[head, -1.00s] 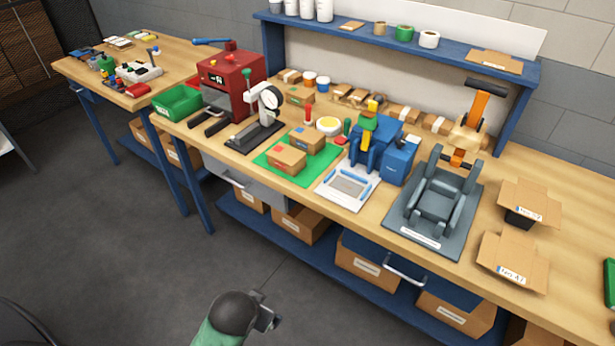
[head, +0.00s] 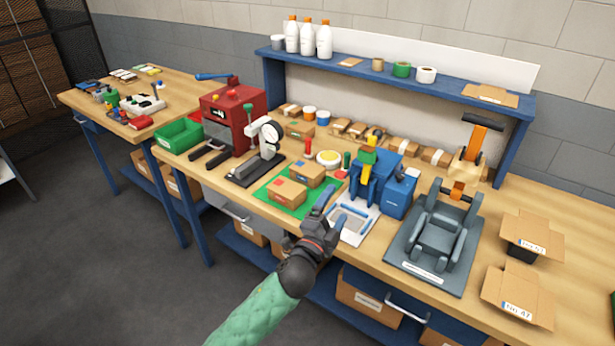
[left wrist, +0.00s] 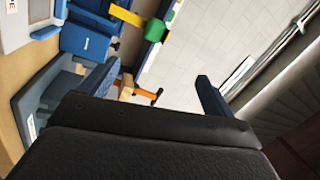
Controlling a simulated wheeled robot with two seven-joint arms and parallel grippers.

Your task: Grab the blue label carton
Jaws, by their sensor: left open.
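The blue label carton (head: 310,174) is a small brown box with a blue mark, lying on the green mat (head: 262,195) in the head view. A similar carton with a red mark (head: 287,194) lies in front of it on the same mat. My left gripper (head: 330,207) is open and empty, to the right of and nearer than the cartons, in front of the white tray. In the left wrist view the fingers of my left gripper (left wrist: 155,88) are spread apart with nothing between them. Neither carton shows there. My right gripper is not in view.
A white framed tray (head: 352,226) and a blue machine (head: 370,175) stand right of the mat. A press with a round dial (head: 268,135) stands at its left. A grey fixture (head: 437,235) and open cartons (head: 518,296) are farther right.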

